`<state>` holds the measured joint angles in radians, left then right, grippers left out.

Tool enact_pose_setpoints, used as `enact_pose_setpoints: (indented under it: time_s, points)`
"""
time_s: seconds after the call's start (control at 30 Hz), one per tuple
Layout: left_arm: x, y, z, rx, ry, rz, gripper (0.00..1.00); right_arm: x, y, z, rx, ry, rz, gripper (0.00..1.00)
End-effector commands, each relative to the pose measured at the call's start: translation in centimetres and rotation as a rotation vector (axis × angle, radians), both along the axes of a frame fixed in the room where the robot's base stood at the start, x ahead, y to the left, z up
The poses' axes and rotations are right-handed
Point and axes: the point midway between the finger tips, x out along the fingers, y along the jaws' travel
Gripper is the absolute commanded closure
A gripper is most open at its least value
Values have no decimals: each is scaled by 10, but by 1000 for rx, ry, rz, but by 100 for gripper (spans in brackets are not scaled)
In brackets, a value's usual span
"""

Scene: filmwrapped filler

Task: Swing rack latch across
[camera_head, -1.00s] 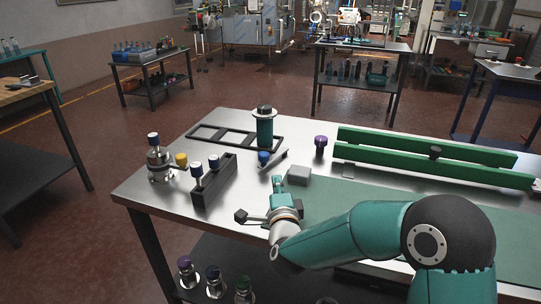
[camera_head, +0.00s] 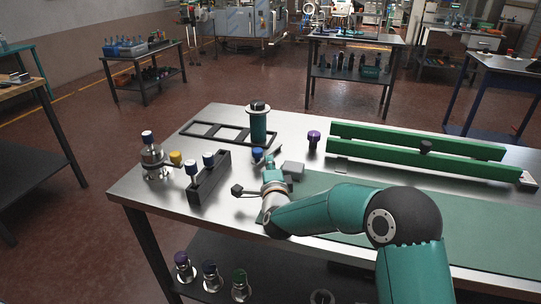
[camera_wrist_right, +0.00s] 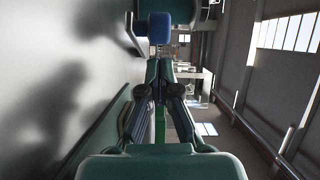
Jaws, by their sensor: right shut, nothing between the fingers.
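A latch with a blue knob (camera_head: 257,153) stands on the metal table, just in front of a teal cylinder with a black cap (camera_head: 258,124). The cylinder stands at the right end of a flat black rack frame (camera_head: 205,130). My right gripper (camera_head: 270,163) is shut and empty, close in front of the knob, and hides part of the latch's lever. In the right wrist view the shut fingers (camera_wrist_right: 160,64) point at the blue knob (camera_wrist_right: 159,28), with a small gap seeming to remain. The cylinder (camera_wrist_right: 172,8) shows behind it. My left gripper is not in view.
A grey block (camera_head: 293,171) lies right beside my gripper. A black holder with white-and-blue-capped vials (camera_head: 222,171) and a glass bottle (camera_head: 152,160) stand left. A purple-capped item (camera_head: 313,138) and green rails (camera_head: 420,160) are right. The green mat (camera_head: 460,225) is clear.

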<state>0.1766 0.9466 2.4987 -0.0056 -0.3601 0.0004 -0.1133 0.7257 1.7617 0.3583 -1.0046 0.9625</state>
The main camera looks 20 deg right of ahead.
Motion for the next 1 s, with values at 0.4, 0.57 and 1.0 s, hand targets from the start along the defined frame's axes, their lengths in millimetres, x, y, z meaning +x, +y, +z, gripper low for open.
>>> enact_pose_setpoints:
  time_s: [0.4, 0.57, 1.0]
  points:
    - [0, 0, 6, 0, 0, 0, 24, 27, -5, -1, 0, 0, 2, 100]
    - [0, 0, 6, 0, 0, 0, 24, 26, -4, -1, 0, 0, 2, 100]
    - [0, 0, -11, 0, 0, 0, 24, 30, 0, -4, 1, -1, -3, 100]
